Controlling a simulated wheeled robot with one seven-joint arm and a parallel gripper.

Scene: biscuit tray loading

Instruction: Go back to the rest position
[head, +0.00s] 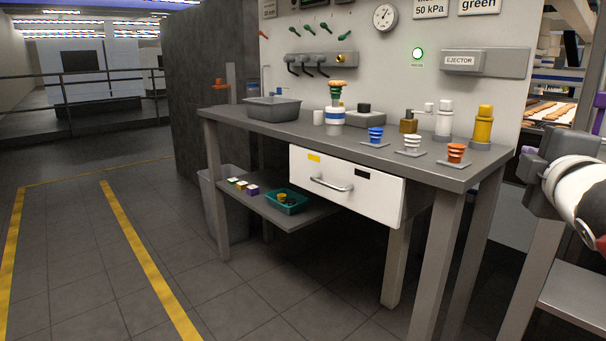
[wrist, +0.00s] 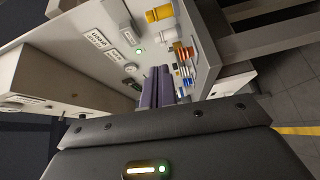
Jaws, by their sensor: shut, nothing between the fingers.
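My gripper (wrist: 158,72) shows in the wrist view, its two purple fingers together and nothing between them. They point toward the wall and workbench, apart from everything. In the head view my arm shows at the right edge, beyond the bench's right end; the fingers cannot be made out clearly there. The workbench (head: 270,131) stands in the middle of the head view. On it are a grey tray (head: 272,112), a white jar with a blue band (head: 334,118), and blue (head: 375,135), white (head: 411,144) and orange (head: 456,153) ribbed cups on small plates.
White (head: 444,120) and yellow (head: 483,125) bottles stand at the bench's back right. A teal tray (head: 287,207) sits on the lower shelf, beside a grey bin (head: 228,215). The floor at left is clear.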

